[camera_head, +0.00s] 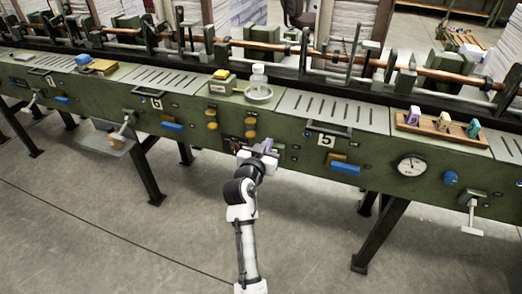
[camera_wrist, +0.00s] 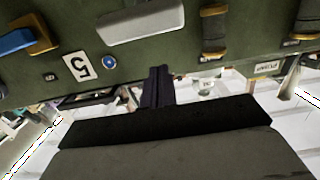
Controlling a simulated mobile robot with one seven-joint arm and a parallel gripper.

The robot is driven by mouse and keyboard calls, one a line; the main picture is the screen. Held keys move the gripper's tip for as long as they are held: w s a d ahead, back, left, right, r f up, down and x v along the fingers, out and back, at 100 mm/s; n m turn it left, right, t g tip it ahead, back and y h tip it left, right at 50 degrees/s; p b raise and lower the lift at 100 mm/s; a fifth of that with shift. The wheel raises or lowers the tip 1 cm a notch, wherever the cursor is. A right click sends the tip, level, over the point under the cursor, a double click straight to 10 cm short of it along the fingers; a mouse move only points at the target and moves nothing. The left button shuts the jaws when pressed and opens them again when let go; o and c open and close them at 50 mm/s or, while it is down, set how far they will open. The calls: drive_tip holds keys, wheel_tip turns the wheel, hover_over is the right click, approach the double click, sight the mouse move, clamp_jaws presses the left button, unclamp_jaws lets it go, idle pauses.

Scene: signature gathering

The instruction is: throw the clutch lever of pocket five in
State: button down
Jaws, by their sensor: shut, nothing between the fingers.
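The white number 5 plate of pocket five (camera_head: 326,140) is on the green machine front, right of my gripper; it also shows upside down in the wrist view (camera_wrist: 82,66). A blue handle (camera_head: 345,168) with an orange block sits below it. In the wrist view a pale grey bar (camera_wrist: 140,20) stands on the green panel near the plate; I cannot tell for sure that it is the clutch lever. My gripper (camera_head: 268,148) is at the panel left of the plate. Its dark fingers (camera_wrist: 157,85) are shut and empty, apart from the bar in the picture. My arm hides the panel behind it.
Orange knobs (camera_head: 250,135) sit left of my gripper. A pressure gauge (camera_head: 410,165) and a blue knob (camera_head: 450,177) are to the right. A bottle (camera_head: 258,76) and a wooden tray (camera_head: 430,128) stand on top. The floor in front is clear between the legs.

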drive_tip(key=f, duration=0.1)
drive_tip(key=s+f, duration=0.1)
drive_tip(key=f, duration=0.1)
drive_tip(key=shift+s+a+f, duration=0.25)
drive_tip(key=shift+s+a, duration=0.1)
drive_tip(key=shift+s, duration=0.05)
drive_tip(key=shift+f, duration=0.15)
